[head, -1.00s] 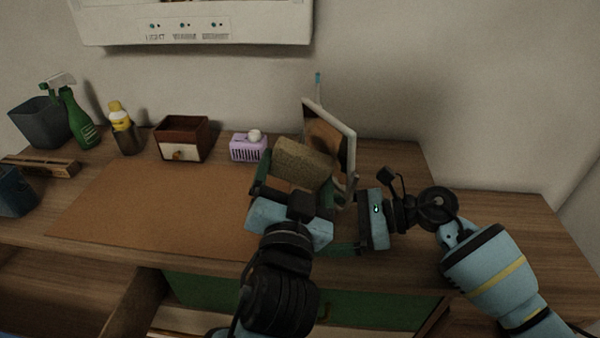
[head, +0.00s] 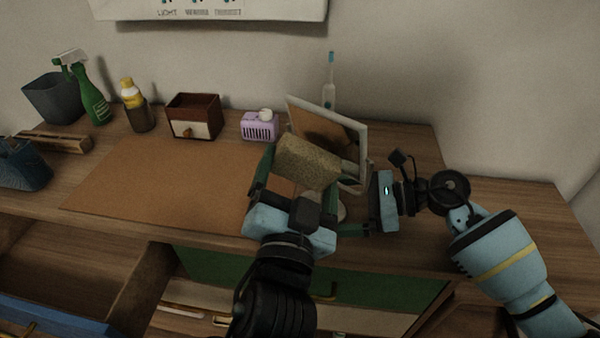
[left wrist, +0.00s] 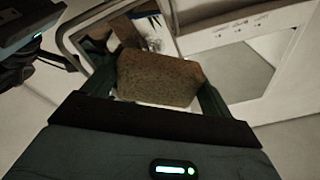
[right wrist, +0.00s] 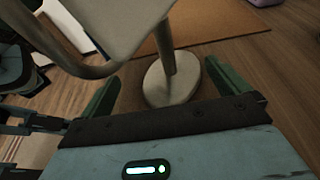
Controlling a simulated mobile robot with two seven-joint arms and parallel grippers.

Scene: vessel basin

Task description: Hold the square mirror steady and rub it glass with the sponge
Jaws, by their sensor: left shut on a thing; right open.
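The square mirror (head: 363,150) stands tilted on a round-based stand at the right of the desk, its pale frame around brownish reflecting glass. My left gripper (head: 300,182) is shut on the tan sponge (head: 308,160), held in front of the glass. The sponge also shows between the fingers in the left wrist view (left wrist: 158,78), with the mirror frame (left wrist: 72,42) behind it. Whether it touches the glass I cannot tell. My right gripper (right wrist: 165,85) is open; the mirror's stand (right wrist: 168,50) and round base (right wrist: 170,84) show between its fingers, not gripped.
A lilac box (head: 259,126), a small brown drawer box (head: 193,117), a yellow-capped bottle in a cup (head: 138,115) and a green spray bottle (head: 92,95) line the back. A toothbrush (head: 330,85) stands behind the mirror. A brown mat (head: 150,185) lies clear at left. Drawers below are open.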

